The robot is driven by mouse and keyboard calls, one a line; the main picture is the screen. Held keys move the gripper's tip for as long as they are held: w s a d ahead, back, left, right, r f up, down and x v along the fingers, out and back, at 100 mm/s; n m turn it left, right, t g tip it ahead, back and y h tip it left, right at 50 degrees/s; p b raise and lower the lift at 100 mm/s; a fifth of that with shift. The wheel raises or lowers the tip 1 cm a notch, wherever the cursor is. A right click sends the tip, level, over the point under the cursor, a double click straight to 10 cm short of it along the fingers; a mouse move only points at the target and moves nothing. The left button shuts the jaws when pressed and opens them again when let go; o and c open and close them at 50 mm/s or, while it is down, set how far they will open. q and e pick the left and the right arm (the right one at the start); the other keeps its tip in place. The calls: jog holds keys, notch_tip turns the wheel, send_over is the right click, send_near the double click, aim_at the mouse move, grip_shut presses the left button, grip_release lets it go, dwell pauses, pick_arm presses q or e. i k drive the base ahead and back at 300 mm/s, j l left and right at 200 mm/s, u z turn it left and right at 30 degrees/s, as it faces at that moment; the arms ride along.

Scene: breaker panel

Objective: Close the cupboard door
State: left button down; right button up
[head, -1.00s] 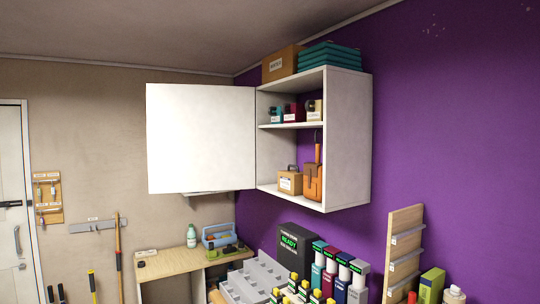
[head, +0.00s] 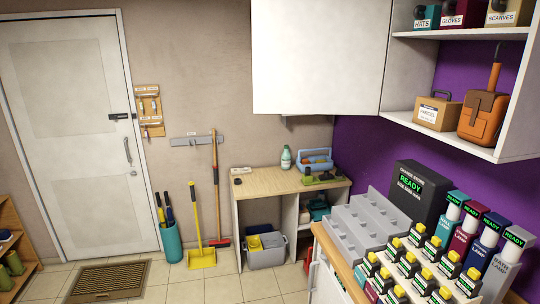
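The white cupboard door (head: 315,55) stands wide open in the head view, swung out to the left of its cupboard. The cupboard (head: 516,110) is white, hangs on the purple wall at the upper right, and is cut off by the top and right edges. Its upper shelf holds boxes marked hats, gloves and scarves (head: 502,13). Its lower floor holds a parcel box (head: 438,112) and an orange bag (head: 482,116). The door's hinge side meets the cupboard's left side. Neither of my grippers shows in the head view.
Below the cupboard, a counter holds a grey stepped rack (head: 362,232), a dark charge station (head: 421,195) and several yellow-topped devices. A wooden desk (head: 270,182) stands behind, with a bottle and blue basket. The tiled floor at the left is mostly free, with a doormat (head: 110,281).

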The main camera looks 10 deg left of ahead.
aim_at(309, 56)
jog(key=i+j+u, duration=0.2)
jog(key=i, duration=0.4)
jog(key=i+j+u, duration=0.25)
jog(key=i, duration=0.35)
jog(key=i+u, duration=0.2)
jog(key=i, duration=0.4)
